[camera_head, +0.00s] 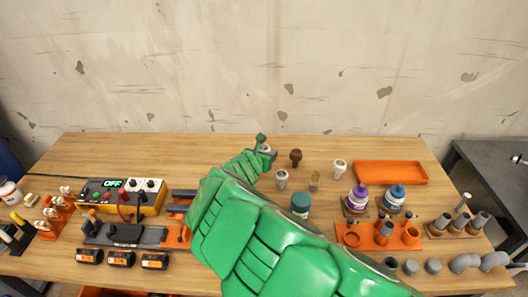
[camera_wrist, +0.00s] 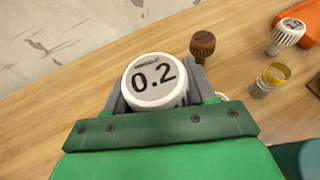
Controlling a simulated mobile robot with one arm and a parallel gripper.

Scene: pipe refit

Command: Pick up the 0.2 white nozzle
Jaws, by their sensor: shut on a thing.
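The white nozzle marked 0.2 (camera_wrist: 153,82) sits between the two grey fingers of my gripper (camera_wrist: 160,95) in the wrist view, with its black number facing the camera. My gripper is shut on it. In the head view my gripper (camera_head: 265,150) is over the back middle of the table, and my green arm hides much of what lies below it. Whether the nozzle touches the table cannot be told.
A brown nozzle (camera_head: 295,157) stands just right of my gripper. An orange tray (camera_head: 390,172) lies at the back right of the wooden table (camera_head: 180,160).

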